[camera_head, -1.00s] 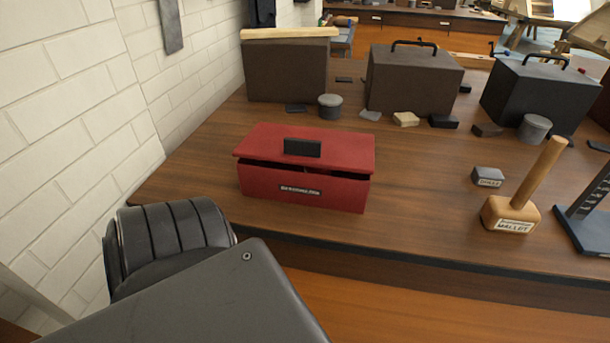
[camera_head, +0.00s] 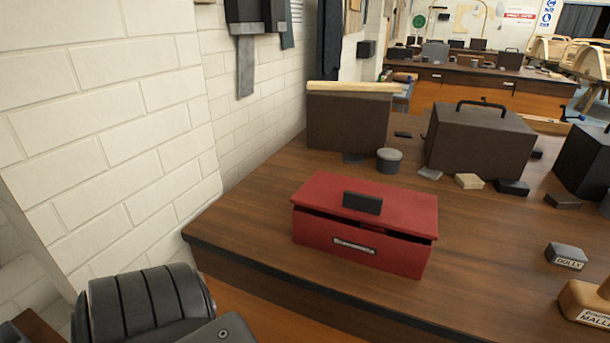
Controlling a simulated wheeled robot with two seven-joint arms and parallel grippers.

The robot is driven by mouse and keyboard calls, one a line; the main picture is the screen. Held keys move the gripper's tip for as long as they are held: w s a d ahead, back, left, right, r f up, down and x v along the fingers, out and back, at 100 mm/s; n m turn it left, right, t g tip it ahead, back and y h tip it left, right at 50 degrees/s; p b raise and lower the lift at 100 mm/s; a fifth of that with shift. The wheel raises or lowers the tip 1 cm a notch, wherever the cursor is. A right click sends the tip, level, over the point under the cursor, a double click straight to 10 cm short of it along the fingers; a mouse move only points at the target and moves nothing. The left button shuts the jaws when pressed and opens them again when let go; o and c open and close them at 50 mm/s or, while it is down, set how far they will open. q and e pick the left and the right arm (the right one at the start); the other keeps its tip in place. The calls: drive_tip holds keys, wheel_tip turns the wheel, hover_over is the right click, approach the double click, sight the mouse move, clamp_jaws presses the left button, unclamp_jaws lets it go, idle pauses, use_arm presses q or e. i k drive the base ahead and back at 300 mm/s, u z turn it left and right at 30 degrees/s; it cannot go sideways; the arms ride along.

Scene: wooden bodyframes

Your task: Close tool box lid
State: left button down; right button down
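The red tool box (camera_head: 362,245) stands on the wooden workbench near its front left corner. Its red lid (camera_head: 320,190), with a black handle (camera_head: 362,203) on top, lies low over the box. A dark gap shows between lid and box along the front, wider toward the right, so the lid is not flush. A dark grey, ribbed part of my own arm shows at the bottom left, apart from the tool box. Neither gripper's fingers are in view.
A mallet (camera_head: 590,303) and a dolly block (camera_head: 566,255) lie to the right on the workbench (camera_head: 480,300). Behind the tool box are a round grey tin (camera_head: 389,161), dark boxes (camera_head: 480,140) and small blocks. A white brick wall (camera_head: 110,130) borders the left.

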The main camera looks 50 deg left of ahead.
sight(414, 212)
drive_tip(key=u, duration=1.6)
drive_tip(key=k, duration=1)
drive_tip(key=z, duration=1.3)
drive_tip(key=i, duration=0.5)
